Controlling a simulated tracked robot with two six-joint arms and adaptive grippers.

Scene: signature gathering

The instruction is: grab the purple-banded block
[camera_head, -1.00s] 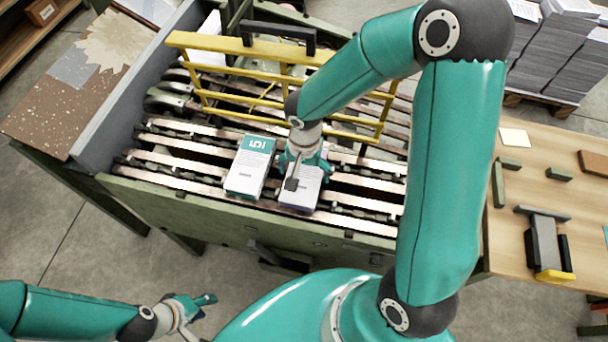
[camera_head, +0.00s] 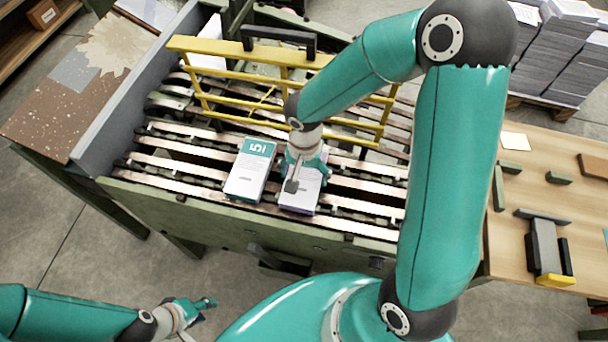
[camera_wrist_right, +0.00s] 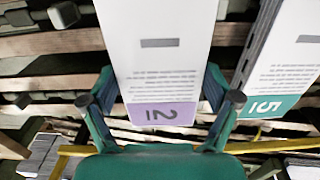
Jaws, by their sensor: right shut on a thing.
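The purple-banded block (camera_head: 299,197) is a white block that lies on the slatted machine bed. In the right wrist view its purple band (camera_wrist_right: 162,113) with a number sits between the fingers. My right gripper (camera_head: 303,170) is over the block's far end and shut on it, with a finger on each side in the right wrist view (camera_wrist_right: 161,102). Part of the block is hidden by the gripper in the head view. My left gripper (camera_head: 202,307) hangs at the lower left, away from the machine and empty; its finger opening is unclear.
A teal-banded block (camera_head: 247,178) lies just left of the purple-banded one, a small gap apart. A yellow guard frame (camera_head: 226,92) stands behind both. A wooden table (camera_head: 575,222) with small parts is at the right, and paper stacks (camera_head: 553,55) stand behind it.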

